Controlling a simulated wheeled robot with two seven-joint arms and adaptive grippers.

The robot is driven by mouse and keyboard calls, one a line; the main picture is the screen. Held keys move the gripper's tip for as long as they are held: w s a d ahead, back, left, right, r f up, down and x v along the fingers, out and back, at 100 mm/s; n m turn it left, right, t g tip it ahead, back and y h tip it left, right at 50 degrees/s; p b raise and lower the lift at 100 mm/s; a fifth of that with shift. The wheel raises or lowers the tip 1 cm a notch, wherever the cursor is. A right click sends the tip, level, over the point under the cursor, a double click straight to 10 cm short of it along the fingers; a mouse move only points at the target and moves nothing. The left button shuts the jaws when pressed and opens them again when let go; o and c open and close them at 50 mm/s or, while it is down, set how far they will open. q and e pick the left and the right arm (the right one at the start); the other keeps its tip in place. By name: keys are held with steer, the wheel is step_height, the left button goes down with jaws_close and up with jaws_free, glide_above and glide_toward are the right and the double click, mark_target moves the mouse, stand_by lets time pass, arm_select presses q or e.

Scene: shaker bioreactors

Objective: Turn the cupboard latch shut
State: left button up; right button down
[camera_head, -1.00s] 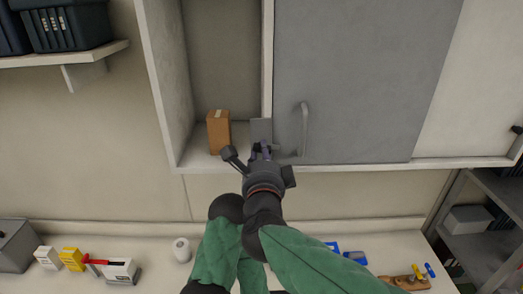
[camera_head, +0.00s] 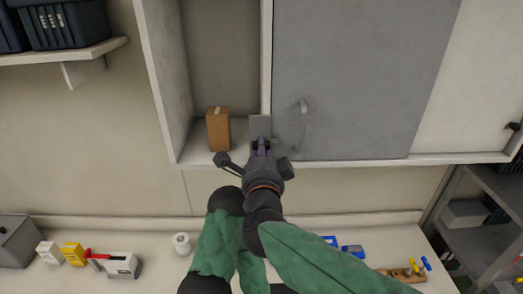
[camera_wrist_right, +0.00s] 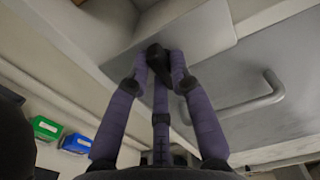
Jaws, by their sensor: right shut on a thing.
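The cupboard has a grey door (camera_head: 350,75) with a bar handle (camera_head: 303,125), which also shows in the wrist view (camera_wrist_right: 240,105). A grey latch plate (camera_head: 260,127) sits at the door's lower left edge, by the upright between the door and the open compartment. In the wrist view the plate (camera_wrist_right: 185,35) is close above my fingers. My right gripper (camera_head: 261,146) is shut on the dark latch knob (camera_wrist_right: 156,56), its purple fingers around it. The fingers hide part of the knob. My left gripper is not in view.
A brown box (camera_head: 218,129) stands in the open compartment left of the latch. Below, the worktop (camera_head: 150,240) holds a white roll (camera_head: 182,244), small boxes and tools. A shelf with dark bins (camera_head: 65,25) is at upper left, and a grey rack (camera_head: 480,225) at right.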

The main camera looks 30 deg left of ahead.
steer(key=c, duration=1.1)
jaws_free()
steer(key=shift+s, duration=0.1)
steer(key=v, duration=1.2)
